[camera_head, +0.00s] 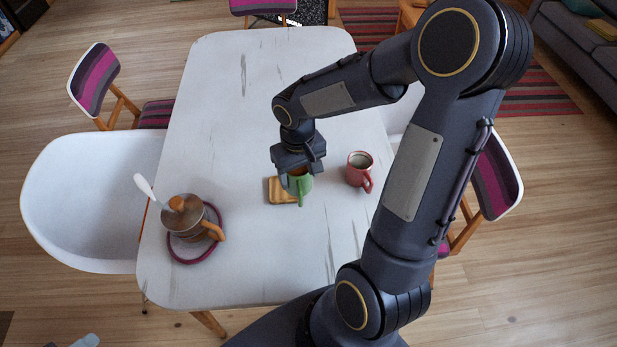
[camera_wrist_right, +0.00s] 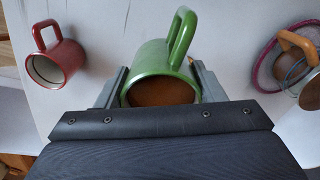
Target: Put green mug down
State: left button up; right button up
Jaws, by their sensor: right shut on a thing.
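The green mug (camera_head: 303,185) is upright at the wooden coaster (camera_head: 281,191) on the white table (camera_head: 248,110). I cannot tell whether its base touches the coaster. My right gripper (camera_head: 296,172) comes down from above and is shut on the mug, covering part of its rim. In the right wrist view the mug (camera_wrist_right: 165,75) sits between the two fingers (camera_wrist_right: 160,92), with its handle pointing away from the gripper and something brown inside. My left gripper is not in view.
A red mug (camera_head: 359,170) stands close to the right. The table's far half is clear. Chairs surround the table.

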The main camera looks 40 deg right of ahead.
jog(key=w+f+p, duration=0.1)
jog(key=w+f, duration=0.6)
jog(key=shift+w, duration=0.2)
jog(key=shift+f, duration=1.5)
jog(key=shift+f, duration=0.1)
jog(key=o, duration=1.3)
jog(key=shift+c, duration=0.2)
